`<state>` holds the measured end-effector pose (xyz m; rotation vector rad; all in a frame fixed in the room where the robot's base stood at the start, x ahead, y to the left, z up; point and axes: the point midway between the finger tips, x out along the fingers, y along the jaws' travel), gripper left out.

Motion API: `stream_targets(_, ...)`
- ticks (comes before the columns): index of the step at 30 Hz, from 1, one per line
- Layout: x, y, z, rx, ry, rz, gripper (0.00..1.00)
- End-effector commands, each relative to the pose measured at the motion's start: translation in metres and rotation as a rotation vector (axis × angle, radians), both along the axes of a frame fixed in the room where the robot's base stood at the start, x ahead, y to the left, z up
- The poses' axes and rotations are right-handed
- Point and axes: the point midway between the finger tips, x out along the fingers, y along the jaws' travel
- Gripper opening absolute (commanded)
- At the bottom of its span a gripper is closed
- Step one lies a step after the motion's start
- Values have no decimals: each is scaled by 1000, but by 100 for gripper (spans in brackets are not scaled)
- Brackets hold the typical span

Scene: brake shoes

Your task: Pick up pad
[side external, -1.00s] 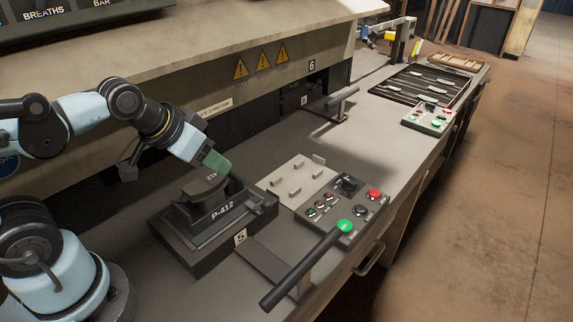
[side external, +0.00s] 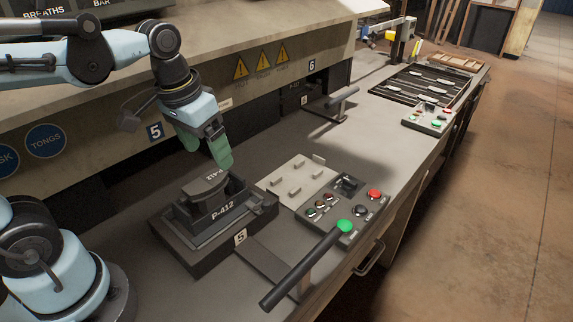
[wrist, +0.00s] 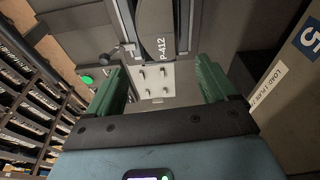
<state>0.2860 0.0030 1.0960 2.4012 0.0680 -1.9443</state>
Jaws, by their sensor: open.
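In the wrist view the pad (wrist: 152,22) shows at the top, cut off by the frame edge. My gripper (side external: 208,158) has green fingers and points down just above and behind the pad, apart from it. In the wrist view my gripper (wrist: 160,78) shows both fingers spread with nothing held between them.
A light plate with several pegs (side external: 297,181) lies right of the fixture. A wall with warning signs (side external: 262,61) runs behind the bench.

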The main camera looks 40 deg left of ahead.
Motion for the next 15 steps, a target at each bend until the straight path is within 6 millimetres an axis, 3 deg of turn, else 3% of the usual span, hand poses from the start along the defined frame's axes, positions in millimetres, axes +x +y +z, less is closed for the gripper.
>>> stream_targets(8,-2,1,16,-5,196,33,85)
stream_targets(15,-2,1,3,-6,212,35,85)
